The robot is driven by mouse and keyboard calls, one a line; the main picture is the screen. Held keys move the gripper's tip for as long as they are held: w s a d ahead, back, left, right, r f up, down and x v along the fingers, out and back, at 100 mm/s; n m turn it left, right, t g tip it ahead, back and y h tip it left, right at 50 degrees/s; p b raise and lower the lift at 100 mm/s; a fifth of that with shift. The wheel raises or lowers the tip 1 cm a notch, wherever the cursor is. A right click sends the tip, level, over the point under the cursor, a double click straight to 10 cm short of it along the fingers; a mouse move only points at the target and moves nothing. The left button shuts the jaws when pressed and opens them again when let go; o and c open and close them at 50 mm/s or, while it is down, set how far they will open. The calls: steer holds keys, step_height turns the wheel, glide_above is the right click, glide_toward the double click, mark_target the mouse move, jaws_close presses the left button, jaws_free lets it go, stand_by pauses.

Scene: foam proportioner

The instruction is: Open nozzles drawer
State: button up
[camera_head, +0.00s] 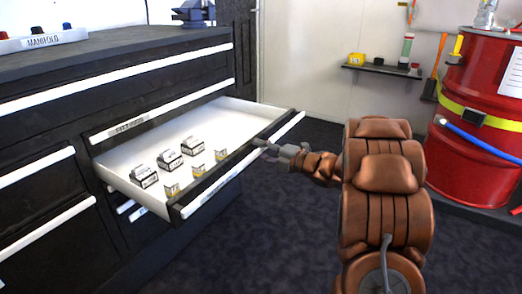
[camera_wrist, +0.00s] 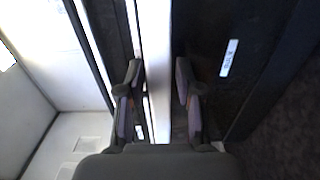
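A drawer (camera_head: 110,168) with a white inside stands pulled out of the dark cabinet in the head view. It holds several small boxes and yellow-and-grey pieces. Its dark front carries a long white handle bar (camera_head: 240,168). A small label on the cabinet face above it is too blurred to read surely. My gripper (camera_head: 262,147) is at the far part of this front. In the wrist view its fingers (camera_wrist: 160,88) stand apart on either side of the white handle bar (camera_wrist: 156,60), with a narrow gap at the right finger. A small white label (camera_wrist: 229,58) there is unreadable.
Other shut drawers with white handles (camera_head: 50,228) lie left of and below the open one. A red drum (camera_head: 475,110) stands at the right, and a small wall shelf (camera_head: 382,69) at the back. The dark floor (camera_head: 270,235) before the drawer is clear.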

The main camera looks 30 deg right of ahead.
steer(key=shift+o, duration=0.8)
steer(key=v, duration=1.2)
